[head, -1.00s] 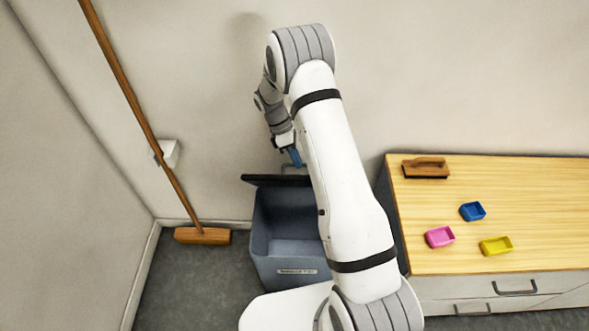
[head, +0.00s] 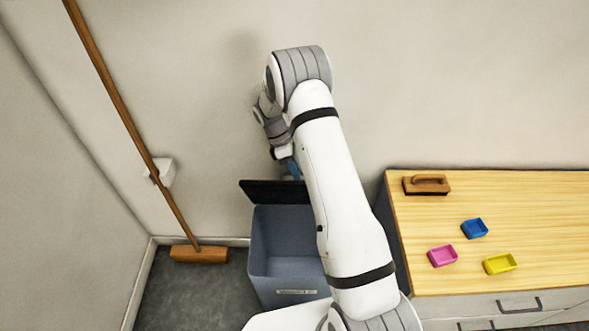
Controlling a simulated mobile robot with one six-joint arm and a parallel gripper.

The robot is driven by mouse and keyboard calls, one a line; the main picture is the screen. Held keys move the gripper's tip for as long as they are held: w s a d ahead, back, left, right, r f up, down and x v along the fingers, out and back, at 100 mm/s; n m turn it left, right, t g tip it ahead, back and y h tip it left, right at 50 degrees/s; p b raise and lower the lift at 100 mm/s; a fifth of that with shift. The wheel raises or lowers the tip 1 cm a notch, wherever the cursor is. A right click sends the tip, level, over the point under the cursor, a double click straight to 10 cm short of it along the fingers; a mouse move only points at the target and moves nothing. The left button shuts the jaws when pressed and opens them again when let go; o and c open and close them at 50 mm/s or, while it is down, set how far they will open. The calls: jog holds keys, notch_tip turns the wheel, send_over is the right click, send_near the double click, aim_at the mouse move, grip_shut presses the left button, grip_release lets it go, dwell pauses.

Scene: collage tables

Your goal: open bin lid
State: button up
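The bin (head: 285,264) is a blue-grey box with a small label on its front, standing on the floor by the back wall. Its dark lid (head: 268,193) is raised at the back, tilted up toward the wall, and I can see into the bin. My arm hides the right side of the bin and lid.
A broom (head: 200,253) leans in the left corner near a white wall box (head: 163,173).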

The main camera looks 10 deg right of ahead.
jog(key=shift+o, duration=0.5)
jog(key=shift+s+r, duration=0.1)
jog(key=shift+r, duration=0.15)
jog(key=shift+r, duration=0.1)
notch_tip(320, 180, up, 10)
jog(key=shift+b, duration=0.3)
jog(key=s+r+m+t+y, duration=0.3)
jog(key=s+r+m+t, duration=0.2)
jog(key=s+r+m, duration=0.95)
jog(key=s+r+m+t, duration=0.1)
jog(key=s+r+t, duration=0.1)
jog(key=s, duration=1.2)
jog(key=shift+a+r+m+y, duration=0.15)
jog(key=shift+a+m+y, duration=0.1)
jog(key=shift+m+y, duration=0.1)
